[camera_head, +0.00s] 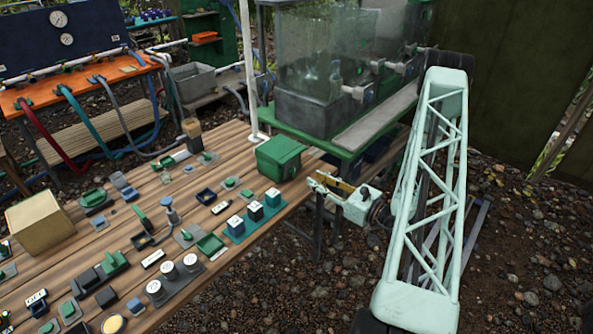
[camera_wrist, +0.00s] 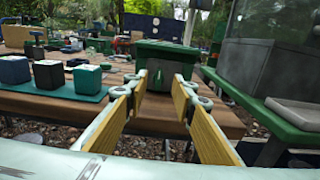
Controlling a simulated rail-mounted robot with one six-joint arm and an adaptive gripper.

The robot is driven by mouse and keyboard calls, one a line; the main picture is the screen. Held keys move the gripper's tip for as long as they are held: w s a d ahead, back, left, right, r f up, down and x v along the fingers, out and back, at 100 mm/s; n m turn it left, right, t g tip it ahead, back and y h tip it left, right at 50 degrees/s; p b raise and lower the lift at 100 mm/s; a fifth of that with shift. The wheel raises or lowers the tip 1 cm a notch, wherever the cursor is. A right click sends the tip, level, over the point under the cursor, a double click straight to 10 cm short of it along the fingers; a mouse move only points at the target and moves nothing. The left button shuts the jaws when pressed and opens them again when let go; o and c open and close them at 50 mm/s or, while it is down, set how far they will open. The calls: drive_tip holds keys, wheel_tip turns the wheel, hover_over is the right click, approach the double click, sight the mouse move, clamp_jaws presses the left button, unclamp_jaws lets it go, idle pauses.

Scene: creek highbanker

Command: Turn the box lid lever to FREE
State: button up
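A green box (camera_head: 278,158) with a green lid stands on the wooden table near its right edge. In the wrist view the box (camera_wrist: 150,48) is straight ahead, and a small light green lever-like piece (camera_wrist: 160,77) shows on its near face. Its setting and any FREE label are too small to read. My gripper (camera_head: 314,183) is just right of the box in the head view, off the table's edge. In the wrist view my gripper (camera_wrist: 160,84) has its two yellow-padded fingers apart with nothing between them. The box lies beyond the fingertips; exact spacing is unclear.
The wooden table (camera_head: 130,212) holds many small fixtures, including a teal tray (camera_head: 238,238) with several capped blocks left of the box. A glass tank (camera_head: 322,60) on a green stand (camera_head: 345,153) rises behind and right. Gravel ground is open at lower right.

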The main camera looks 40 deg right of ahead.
sight(295, 168)
drive_tip(key=shift+w+a+b, duration=0.25)
drive_tip(key=shift+w+b, duration=0.05)
drive_tip(key=shift+w, duration=1.45)
drive_tip(key=shift+w+a+b, duration=0.25)
drive_tip(key=shift+w+a, duration=0.05)
drive_tip(key=shift+w, duration=1.45)
drive_tip(key=shift+w+a+b, duration=0.25)
drive_tip(key=shift+w+b, duration=0.05)
drive_tip(key=shift+w, duration=1.45)
clamp_jaws()
